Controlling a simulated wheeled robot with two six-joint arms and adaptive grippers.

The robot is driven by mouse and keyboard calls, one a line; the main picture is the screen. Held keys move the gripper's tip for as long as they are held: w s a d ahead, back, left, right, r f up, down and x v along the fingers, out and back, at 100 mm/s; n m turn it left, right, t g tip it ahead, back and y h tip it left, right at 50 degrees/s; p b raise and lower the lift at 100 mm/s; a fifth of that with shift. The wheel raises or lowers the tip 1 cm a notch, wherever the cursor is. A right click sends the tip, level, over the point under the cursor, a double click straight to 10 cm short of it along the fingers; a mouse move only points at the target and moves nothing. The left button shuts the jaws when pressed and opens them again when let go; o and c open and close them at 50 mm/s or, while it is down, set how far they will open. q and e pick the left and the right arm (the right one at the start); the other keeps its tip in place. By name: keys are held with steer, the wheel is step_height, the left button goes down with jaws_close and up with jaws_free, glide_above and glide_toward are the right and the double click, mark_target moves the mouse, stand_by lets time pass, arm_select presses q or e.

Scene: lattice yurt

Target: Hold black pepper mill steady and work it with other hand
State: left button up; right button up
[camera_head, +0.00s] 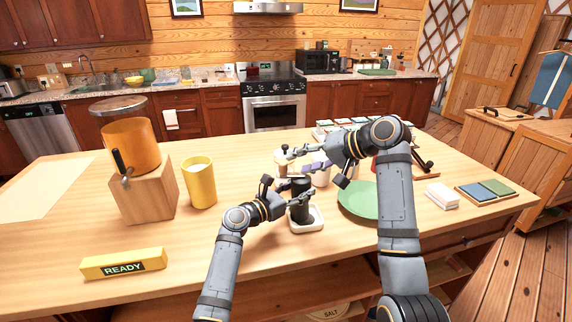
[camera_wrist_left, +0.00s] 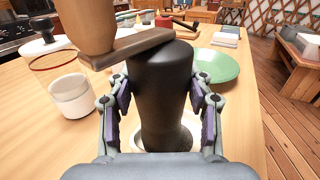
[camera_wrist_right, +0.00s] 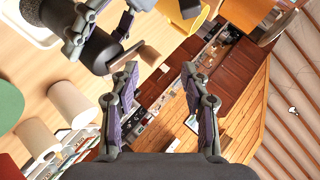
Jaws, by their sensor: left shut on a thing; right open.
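The black pepper mill (camera_head: 300,208) stands upright over a small white tray (camera_head: 317,224) on the wooden table. In the left wrist view the mill (camera_wrist_left: 162,95) rises between my fingers, with a flat crank bar (camera_wrist_left: 135,46) on top and a wooden knob (camera_wrist_left: 88,22) at its end. My left gripper (camera_head: 288,205) is shut around the mill's body. My right gripper (camera_head: 292,161) is open above and behind the mill, close to the knob. In the right wrist view the mill (camera_wrist_right: 92,48) lies left of my open right fingers (camera_wrist_right: 160,80), with nothing between them.
A green plate (camera_head: 357,200) lies right of the mill, with white cups behind it. A yellow cylinder (camera_head: 199,185) and a wooden block (camera_head: 150,192) bearing an orange vessel stand to the left. A yellow READY sign (camera_head: 122,264) lies front left.

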mark_target(284, 164)
steer(key=d+f+m+t+y, duration=0.1)
steer(key=d+f+m+y, duration=0.15)
steer(key=m, duration=0.85)
steer(key=d+f+m+t+y, duration=0.1)
steer(key=d+f+m+y, duration=0.2)
steer(key=m, duration=0.9)
steer(key=shift+n+y, duration=0.25)
steer(key=shift+n, duration=0.05)
steer(key=x, duration=1.2)
steer(key=shift+s+r, duration=0.1)
steer(key=shift+r, duration=0.25)
jaws_close()
steer(key=shift+w+a+f+m+t+h, duration=0.15)
steer(key=shift+w+m+t+h, duration=0.15)
steer(key=shift+m+t+h, duration=0.45)
steer(key=shift+w+m+t+h, duration=0.2)
steer(key=shift+m+t+h, duration=0.1)
steer(key=shift+m+t, duration=0.25)
steer(key=shift+w+m+t+h, duration=0.2)
steer(key=shift+m+t+h, duration=0.1)
steer(key=shift+t, duration=0.4)
